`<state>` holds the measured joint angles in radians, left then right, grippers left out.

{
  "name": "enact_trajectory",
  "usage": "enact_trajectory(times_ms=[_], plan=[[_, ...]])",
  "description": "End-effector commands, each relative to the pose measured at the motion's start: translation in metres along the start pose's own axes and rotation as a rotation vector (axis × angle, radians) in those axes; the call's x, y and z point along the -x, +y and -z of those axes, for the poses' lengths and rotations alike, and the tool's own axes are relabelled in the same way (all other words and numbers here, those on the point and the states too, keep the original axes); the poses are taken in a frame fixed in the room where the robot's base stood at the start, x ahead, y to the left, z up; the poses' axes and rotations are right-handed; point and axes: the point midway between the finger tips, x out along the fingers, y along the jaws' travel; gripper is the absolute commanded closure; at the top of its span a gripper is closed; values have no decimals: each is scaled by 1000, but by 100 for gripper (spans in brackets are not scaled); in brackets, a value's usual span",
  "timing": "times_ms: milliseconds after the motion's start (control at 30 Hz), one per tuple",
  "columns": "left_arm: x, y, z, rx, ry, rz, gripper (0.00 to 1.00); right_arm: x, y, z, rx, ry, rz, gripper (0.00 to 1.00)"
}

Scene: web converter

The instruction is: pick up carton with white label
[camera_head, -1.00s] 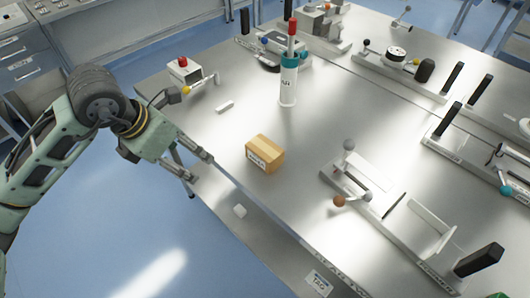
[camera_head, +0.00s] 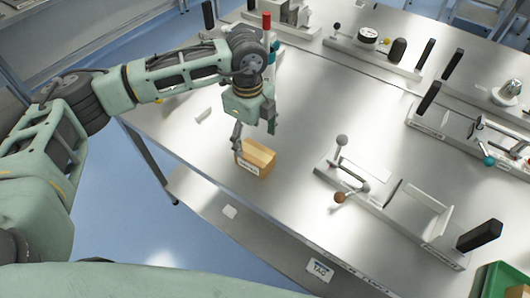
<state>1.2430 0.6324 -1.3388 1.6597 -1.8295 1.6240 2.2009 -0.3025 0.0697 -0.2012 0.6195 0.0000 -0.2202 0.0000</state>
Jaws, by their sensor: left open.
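The small brown carton with a white label (camera_head: 258,158) sits on the metal table (camera_head: 300,190), its label on the side facing me. My left gripper (camera_head: 254,135) points down just above and behind the carton, its fingers spread apart. One finger is near the carton's left end and the other is beyond its top right. I cannot tell if either finger touches the carton. My right gripper is not in view.
A fixture with a round brown knob (camera_head: 340,197) stands right of the carton. A red-topped bottle (camera_head: 267,22) is partly hidden behind my left arm. A small white block (camera_head: 203,115) lies left. Bare table surrounds the carton.

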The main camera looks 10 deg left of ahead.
Motion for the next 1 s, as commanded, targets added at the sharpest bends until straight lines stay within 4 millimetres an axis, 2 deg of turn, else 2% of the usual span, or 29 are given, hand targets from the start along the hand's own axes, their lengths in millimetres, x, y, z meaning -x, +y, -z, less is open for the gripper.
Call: enact_trajectory(times_ms=[367, 467, 600, 900, 1000], plan=[[-36, 1, 4, 16, -2, -7, 27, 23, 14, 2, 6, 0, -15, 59], [-50, 1, 7, 15, -2, -7, 27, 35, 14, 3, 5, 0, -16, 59], [-71, 1, 7, 15, -2, -4, 27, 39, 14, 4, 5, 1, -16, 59], [-78, 0, 7, 15, -2, -1, 27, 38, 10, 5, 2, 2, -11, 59], [-78, 0, 7, 15, -2, -1, 35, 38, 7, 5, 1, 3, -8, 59]])
